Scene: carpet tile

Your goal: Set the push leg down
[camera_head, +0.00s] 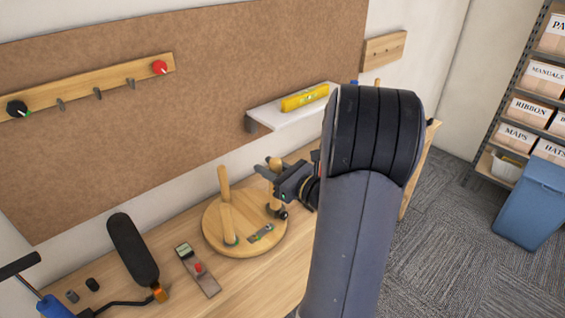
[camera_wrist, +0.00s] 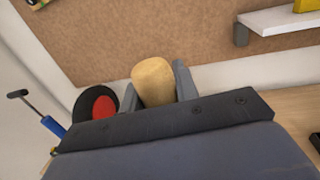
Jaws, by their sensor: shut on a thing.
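My gripper (camera_head: 272,172) is over the right side of a round wooden seat (camera_head: 212,237) on the workbench. It is shut on a light wooden leg (camera_head: 275,163), whose rounded top shows above the jaws. In the wrist view the leg (camera_wrist: 153,82) sits between the two grey fingers. The leg's lower end is mostly hidden by my gripper, and I cannot tell whether it touches the seat. Another wooden leg (camera_head: 225,200) stands up from the seat's left part. A small metal plate (camera_head: 261,234) with green marks lies on the seat near its front.
Left of the seat are a small device with a red knob (camera_head: 198,268), a black padded part (camera_head: 133,250) and a blue-handled tool (camera_head: 52,306). A shelf (camera_head: 275,117) with a yellow level (camera_head: 304,97) juts from the wall behind. My arm hides the bench's right part.

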